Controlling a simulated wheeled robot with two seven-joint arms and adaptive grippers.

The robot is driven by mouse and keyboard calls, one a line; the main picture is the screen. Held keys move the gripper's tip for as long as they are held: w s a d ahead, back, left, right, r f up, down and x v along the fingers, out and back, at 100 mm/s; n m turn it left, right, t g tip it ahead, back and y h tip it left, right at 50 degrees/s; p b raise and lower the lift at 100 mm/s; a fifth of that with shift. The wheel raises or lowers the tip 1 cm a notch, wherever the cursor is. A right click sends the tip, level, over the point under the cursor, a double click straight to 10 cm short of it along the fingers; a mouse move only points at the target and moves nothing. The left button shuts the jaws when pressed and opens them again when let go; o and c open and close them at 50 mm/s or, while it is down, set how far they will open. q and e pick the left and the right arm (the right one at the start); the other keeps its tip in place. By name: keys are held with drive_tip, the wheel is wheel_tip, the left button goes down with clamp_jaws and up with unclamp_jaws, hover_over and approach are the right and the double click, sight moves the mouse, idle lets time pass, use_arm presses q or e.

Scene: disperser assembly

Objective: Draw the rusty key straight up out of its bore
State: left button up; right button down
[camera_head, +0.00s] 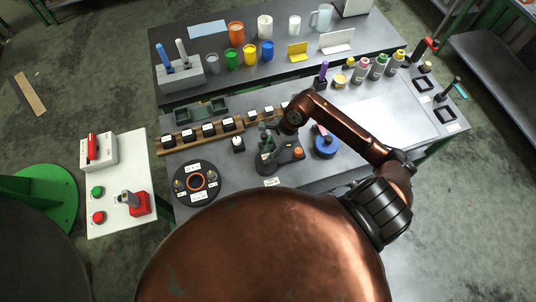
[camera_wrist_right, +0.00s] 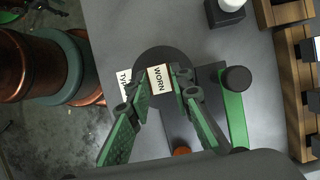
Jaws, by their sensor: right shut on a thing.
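My right gripper (camera_head: 268,151) points down over a small dark stand near the front edge of the table. In the right wrist view its green fingers (camera_wrist_right: 160,85) stand on either side of a label reading WORN, above a round dark piece (camera_wrist_right: 152,56). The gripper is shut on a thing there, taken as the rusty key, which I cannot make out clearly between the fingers. Its bore is hidden too. I cannot tell whether the key is seated or raised. My left gripper is not in view.
A round black tray (camera_head: 216,193) with labels lies left of the gripper. An orange knob (camera_head: 298,153) and a blue round piece (camera_head: 326,150) are to the right. Wooden racks (camera_head: 187,139) lie behind.

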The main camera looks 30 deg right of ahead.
drive_tip(key=shift+r+p, duration=1.15)
drive_tip(key=shift+r, duration=1.5)
